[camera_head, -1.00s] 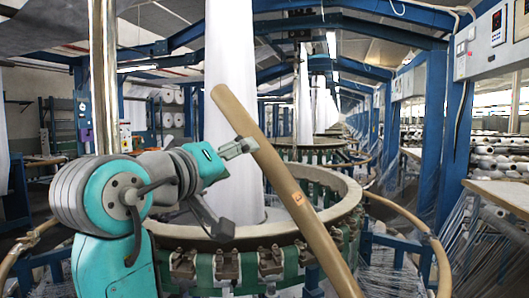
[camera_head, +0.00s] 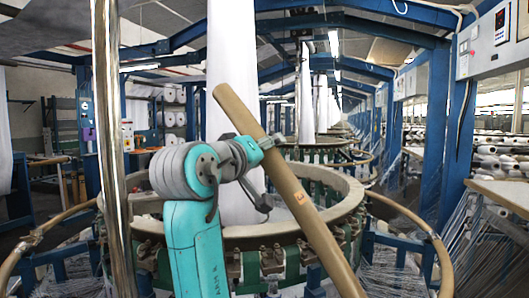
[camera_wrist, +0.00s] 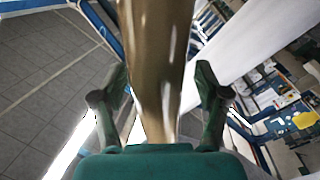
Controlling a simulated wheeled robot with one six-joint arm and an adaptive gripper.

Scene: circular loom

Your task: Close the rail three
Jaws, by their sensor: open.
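A brown tubular rail (camera_head: 318,236) stands raised and tilted in the head view, leaning from upper left to lower right in front of the round loom ring (camera_head: 345,208). A small orange mark is on it. My gripper (camera_head: 270,142) is at the upper part of this rail, and the rail partly hides the fingertips. In the wrist view the rail (camera_wrist: 155,45) runs between the two spread fingers of my gripper (camera_wrist: 162,92). Gaps show between the rail and both fingers, so the gripper is open around it.
Other curved brown rails lie low, one at left (camera_head: 58,222) and one at right (camera_head: 412,214). A white fabric column (camera_head: 232,50) rises from the loom's middle. A blue post (camera_head: 457,150) and a side table (camera_head: 505,190) stand at right.

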